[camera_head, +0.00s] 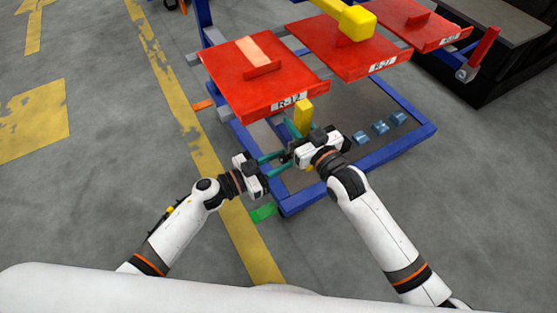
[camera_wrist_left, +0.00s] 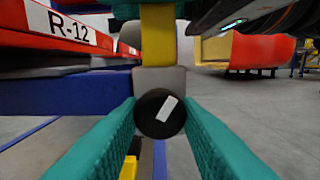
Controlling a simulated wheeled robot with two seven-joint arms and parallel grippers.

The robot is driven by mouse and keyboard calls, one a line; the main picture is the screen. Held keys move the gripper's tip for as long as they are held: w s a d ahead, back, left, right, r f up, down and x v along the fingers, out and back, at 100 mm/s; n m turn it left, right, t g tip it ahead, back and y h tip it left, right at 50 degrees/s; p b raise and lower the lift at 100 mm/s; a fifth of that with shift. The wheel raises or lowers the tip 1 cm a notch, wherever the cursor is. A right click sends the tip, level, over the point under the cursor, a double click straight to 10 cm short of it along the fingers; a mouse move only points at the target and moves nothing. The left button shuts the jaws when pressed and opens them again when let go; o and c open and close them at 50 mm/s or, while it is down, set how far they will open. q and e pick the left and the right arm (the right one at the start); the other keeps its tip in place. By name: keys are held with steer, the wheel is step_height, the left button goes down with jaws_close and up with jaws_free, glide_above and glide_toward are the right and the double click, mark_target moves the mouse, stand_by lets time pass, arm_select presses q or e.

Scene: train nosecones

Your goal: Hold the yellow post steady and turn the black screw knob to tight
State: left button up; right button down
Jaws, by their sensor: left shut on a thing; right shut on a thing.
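The yellow post (camera_head: 303,115) stands upright at the near corner of the blue frame, and it also shows in the left wrist view (camera_wrist_left: 158,40) above a grey block (camera_wrist_left: 159,79). The round black screw knob (camera_wrist_left: 152,122) with a tilted white mark sits below that block. My left gripper (camera_head: 285,160) is shut on the knob, its teal fingers (camera_wrist_left: 159,125) on either side of it. My right gripper (camera_head: 297,142) is shut on the yellow post just above; its teal finger and dark body show along the top of the left wrist view. The knob is largely hidden in the head view.
A red panel (camera_head: 240,72) marked R-12 lies above the blue frame (camera_head: 345,181), close over the grippers. Several blue blocks (camera_head: 380,128) lie in the frame to the right. A green piece (camera_head: 263,213) juts out at the near left. The floor at left is clear.

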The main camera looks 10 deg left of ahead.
arm_select(q)
steer(key=m, duration=0.7)
steer(key=shift+a+m, duration=0.1)
steer(key=shift+m, duration=0.3)
steer(key=m, duration=0.3)
steer(key=shift+m, duration=0.3)
steer(key=m, duration=0.3)
steer(key=shift+m, duration=0.3)
steer(key=m, duration=0.7)
steer(key=shift+r, duration=0.1)
steer(key=m, duration=0.4)
steer(key=shift+m, duration=1.8)
